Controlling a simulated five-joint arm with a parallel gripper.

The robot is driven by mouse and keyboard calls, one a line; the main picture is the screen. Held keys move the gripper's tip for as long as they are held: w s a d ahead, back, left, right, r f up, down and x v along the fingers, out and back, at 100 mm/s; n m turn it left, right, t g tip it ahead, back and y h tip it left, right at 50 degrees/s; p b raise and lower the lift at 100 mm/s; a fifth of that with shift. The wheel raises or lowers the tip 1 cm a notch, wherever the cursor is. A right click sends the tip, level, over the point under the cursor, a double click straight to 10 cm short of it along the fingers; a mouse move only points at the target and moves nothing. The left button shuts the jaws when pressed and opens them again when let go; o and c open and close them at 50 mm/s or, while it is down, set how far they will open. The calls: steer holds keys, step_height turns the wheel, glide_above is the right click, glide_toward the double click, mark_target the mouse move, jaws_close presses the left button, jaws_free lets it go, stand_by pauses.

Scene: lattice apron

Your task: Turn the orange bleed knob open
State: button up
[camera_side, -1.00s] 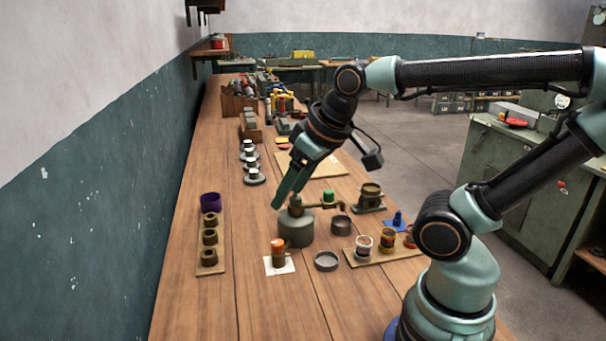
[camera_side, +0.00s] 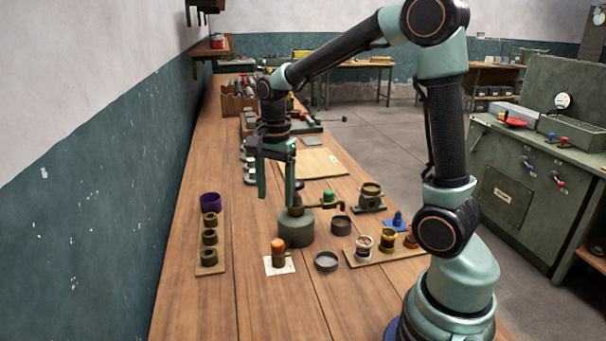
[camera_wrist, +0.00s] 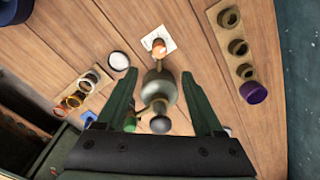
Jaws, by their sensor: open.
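The orange knob (camera_side: 278,244) sits on top of a short brass-coloured fitting (camera_side: 279,260), which stands upright on a white card (camera_side: 268,268) near the front of the bench. The knob also shows in the wrist view (camera_wrist: 159,43), beyond my fingertips. My gripper (camera_side: 276,198) points down with its jaws apart and nothing between them. In the side view it is above and behind the knob, close to the grey-green pot. In the wrist view my gripper (camera_wrist: 160,74) frames the pot (camera_wrist: 158,93), with the knob past it. I cannot tell which way the knob is turned.
The grey-green pot (camera_side: 296,230) with a brass top stands behind the knob. A board with several brass rings (camera_side: 209,237) and a purple cup (camera_side: 210,202) lies left. A dark round dish (camera_side: 326,261) and a board of jars (camera_side: 387,240) lie right. The front bench is clear.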

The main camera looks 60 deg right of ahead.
mark_target(277, 242)
steer(key=shift+m, duration=0.6)
steer(key=f, duration=1.3)
steer(key=shift+w+d, duration=0.2)
steer(key=shift+d, duration=0.1)
jaws_close()
